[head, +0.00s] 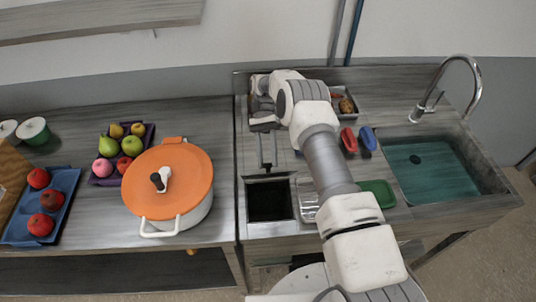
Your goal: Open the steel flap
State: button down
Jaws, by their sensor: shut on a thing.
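The steel flap (268,177) is raised at the far edge of a dark square opening (268,202) in the counter, and I see it almost edge-on. The opening is uncovered inside its steel frame. My gripper (267,164) points down from the arm at the flap's upper edge and is shut on it. The exact contact at the fingertips is too small to make out.
A big orange-lidded pot (190,178) stands left of the opening. A steel tray (307,200) and a green sponge-like block (378,192) lie right of it, partly behind my arm. The sink (480,185) and tap (470,62) are farther right.

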dwell(0.5)
jog(key=c, duration=0.5)
grip_release()
jog(key=shift+w, duration=0.1)
jog(key=shift+r, duration=0.1)
